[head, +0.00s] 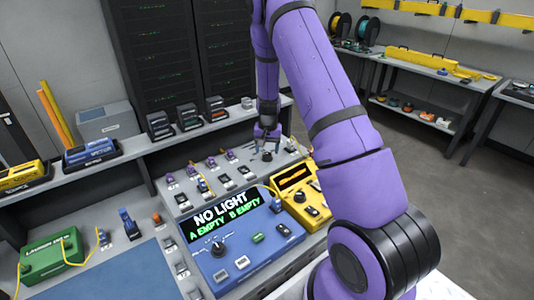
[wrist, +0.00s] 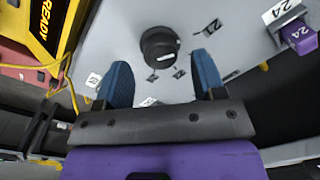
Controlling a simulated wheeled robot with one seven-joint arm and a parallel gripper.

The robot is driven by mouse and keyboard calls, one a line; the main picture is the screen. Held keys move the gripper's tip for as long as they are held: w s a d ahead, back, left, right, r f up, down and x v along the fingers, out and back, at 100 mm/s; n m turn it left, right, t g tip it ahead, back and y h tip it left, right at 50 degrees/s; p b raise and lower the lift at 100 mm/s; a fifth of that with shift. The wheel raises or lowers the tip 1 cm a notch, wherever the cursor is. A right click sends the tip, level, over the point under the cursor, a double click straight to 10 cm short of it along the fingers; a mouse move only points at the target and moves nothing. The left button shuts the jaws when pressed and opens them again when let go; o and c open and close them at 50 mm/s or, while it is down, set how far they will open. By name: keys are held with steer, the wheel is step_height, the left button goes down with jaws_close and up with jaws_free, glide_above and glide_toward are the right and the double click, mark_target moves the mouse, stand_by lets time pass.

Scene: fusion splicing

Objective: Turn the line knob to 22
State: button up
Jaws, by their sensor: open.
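A round black knob (wrist: 160,45) stands on the grey panel in the wrist view, with a white mark on its side facing my gripper. The knob also shows in the head view (head: 267,156), small, on the back right of the panel. My gripper (wrist: 162,78) is open, its two blue fingertips apart and empty, just short of the knob and roughly lined up on either side of it. In the head view my gripper (head: 266,132) hangs over the knob.
A purple connector tagged 24 (wrist: 299,35) is at the right of the wrist view. A yellow device (head: 299,193) with a cable stands close by. The blue device (head: 235,240) displays NO LIGHT, A EMPTY, B EMPTY. A shelf with black units (head: 188,115) runs behind the panel.

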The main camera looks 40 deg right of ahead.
steer(key=shift+f, duration=1.15)
steer(key=c, duration=0.9)
steer(key=shift+m, duration=0.4)
steer(key=m, duration=0.3)
steer(key=shift+m, duration=2)
